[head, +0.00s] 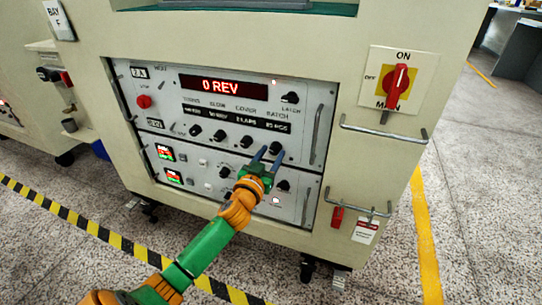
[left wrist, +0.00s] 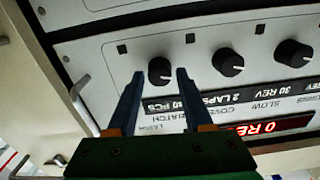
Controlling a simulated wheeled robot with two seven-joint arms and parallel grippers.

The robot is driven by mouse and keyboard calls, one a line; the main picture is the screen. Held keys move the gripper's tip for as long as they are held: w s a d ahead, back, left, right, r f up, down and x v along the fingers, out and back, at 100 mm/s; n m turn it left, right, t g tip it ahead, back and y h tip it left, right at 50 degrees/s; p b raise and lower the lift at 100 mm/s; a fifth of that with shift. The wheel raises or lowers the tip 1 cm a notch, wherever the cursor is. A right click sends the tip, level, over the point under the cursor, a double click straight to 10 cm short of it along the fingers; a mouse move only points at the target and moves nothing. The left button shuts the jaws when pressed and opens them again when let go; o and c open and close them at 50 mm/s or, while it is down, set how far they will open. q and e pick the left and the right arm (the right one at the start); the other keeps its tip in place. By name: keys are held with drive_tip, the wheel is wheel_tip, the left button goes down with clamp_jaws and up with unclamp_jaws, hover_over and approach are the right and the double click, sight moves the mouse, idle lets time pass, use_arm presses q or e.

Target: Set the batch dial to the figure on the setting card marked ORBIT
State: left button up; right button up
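The batch dial (head: 275,147) is a black knob at the right end of a row of knobs on the panel. In the left wrist view, which is upside down, the batch dial (left wrist: 160,66) lies between my fingertips, with a gap on each side. My left gripper (head: 269,157) is open at this dial; it also shows in the left wrist view (left wrist: 161,78). The batch label reads a figure in PCS, too blurred to be sure of. No card with a readable ORBIT mark shows. My right gripper is out of view.
A red display (head: 221,86) reads 0 REV. Other knobs (head: 246,142) sit close to the left of the batch dial. A red stop button (head: 143,101) and a red main switch (head: 397,82) flank the panel. A handle (head: 318,120) and hanging tags (head: 365,231) are at right.

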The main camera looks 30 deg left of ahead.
use_arm(q)
clamp_jaws()
